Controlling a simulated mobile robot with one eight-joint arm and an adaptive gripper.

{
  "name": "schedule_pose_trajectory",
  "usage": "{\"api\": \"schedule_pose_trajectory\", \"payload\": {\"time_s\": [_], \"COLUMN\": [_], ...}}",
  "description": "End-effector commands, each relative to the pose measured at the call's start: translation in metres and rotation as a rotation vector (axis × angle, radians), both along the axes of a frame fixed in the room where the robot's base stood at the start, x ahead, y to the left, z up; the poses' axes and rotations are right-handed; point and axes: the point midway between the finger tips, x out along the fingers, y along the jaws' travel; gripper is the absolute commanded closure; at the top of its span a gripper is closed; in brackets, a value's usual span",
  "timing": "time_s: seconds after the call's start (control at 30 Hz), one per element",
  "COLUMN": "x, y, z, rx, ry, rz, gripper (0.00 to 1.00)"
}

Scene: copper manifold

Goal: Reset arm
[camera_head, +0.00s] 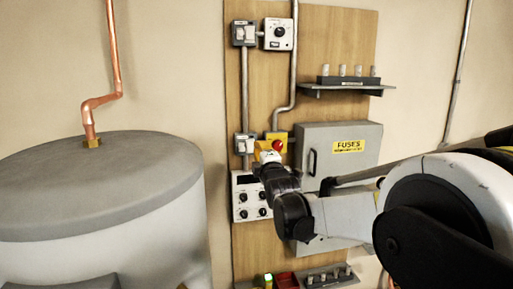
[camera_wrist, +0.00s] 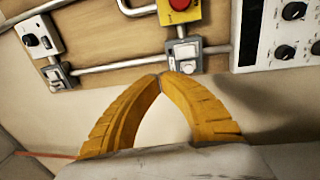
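My gripper (camera_wrist: 162,78) shows in the wrist view as two yellow ridged fingers. Their tips meet, with nothing seen between them. In the head view my arm reaches in from the right, and its end is in front of the wooden board (camera_head: 324,25), near the yellow box with the red button (camera_head: 277,146). The fingers cannot be made out clearly there. In the wrist view the red button (camera_wrist: 180,4) and a grey switch (camera_wrist: 185,53) lie just beyond the fingertips.
A grey fuse box (camera_head: 350,135) and a shelf with fuses (camera_head: 345,86) are on the board. A knob panel (camera_head: 243,205) is beside my wrist. A large grey tank (camera_head: 95,185) stands at left with a copper pipe (camera_head: 113,50). A lower tray (camera_head: 330,280) is below.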

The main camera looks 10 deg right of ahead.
Motion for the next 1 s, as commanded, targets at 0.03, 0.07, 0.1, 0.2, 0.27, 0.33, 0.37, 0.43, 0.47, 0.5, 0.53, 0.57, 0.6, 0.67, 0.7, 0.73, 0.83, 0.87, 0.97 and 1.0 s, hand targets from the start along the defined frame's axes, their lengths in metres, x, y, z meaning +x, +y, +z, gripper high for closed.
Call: {"api": "schedule_pose_trajectory", "payload": {"time_s": [0.03, 0.07, 0.1, 0.2, 0.27, 0.33, 0.37, 0.43, 0.47, 0.5, 0.53, 0.57, 0.6, 0.67, 0.7, 0.73, 0.83, 0.87, 0.97, 1.0], "x": [-0.001, -0.001, -0.002, -0.001, -0.001, -0.002, -0.003, -0.010, -0.015, -0.026, -0.035, -0.047, -0.065, -0.098, -0.122, -0.141, -0.202, -0.221, -0.281, -0.304], "y": [0.000, 0.000, 0.000, 0.000, 0.000, 0.000, 0.000, 0.000, 0.000, 0.000, -0.001, -0.001, -0.001, -0.001, -0.001, -0.001, -0.001, -0.001, -0.001, 0.000], "z": [0.000, 0.000, 0.000, 0.000, 0.000, 0.000, -0.001, -0.009, -0.014, -0.025, -0.034, -0.046, -0.064, -0.096, -0.119, -0.137, -0.195, -0.212, -0.271, -0.295], "rx": [0.000, 0.000, 0.000, 0.000, 0.000, 0.002, 0.006, 0.038, 0.062, 0.108, 0.152, 0.202, 0.280, 0.410, 0.502, 0.569, 0.786, 0.847, 1.036, 1.108], "ry": [0.000, 0.000, 0.000, 0.000, 0.000, 0.001, 0.005, 0.026, 0.044, 0.075, 0.104, 0.138, 0.191, 0.277, 0.336, 0.378, 0.510, 0.544, 0.647, 0.682], "rz": [0.000, 0.000, 0.000, 0.000, 0.000, 0.000, 0.001, 0.004, 0.005, 0.007, 0.008, 0.007, 0.003, -0.014, -0.032, -0.048, -0.123, -0.151, -0.254, -0.300], "gripper": [1.00, 1.00, 1.00, 1.00, 1.00, 1.00, 1.00, 1.00, 1.00, 1.00, 1.00, 1.00, 1.00, 1.00, 1.00, 1.00, 1.00, 1.00, 1.00, 1.00]}}
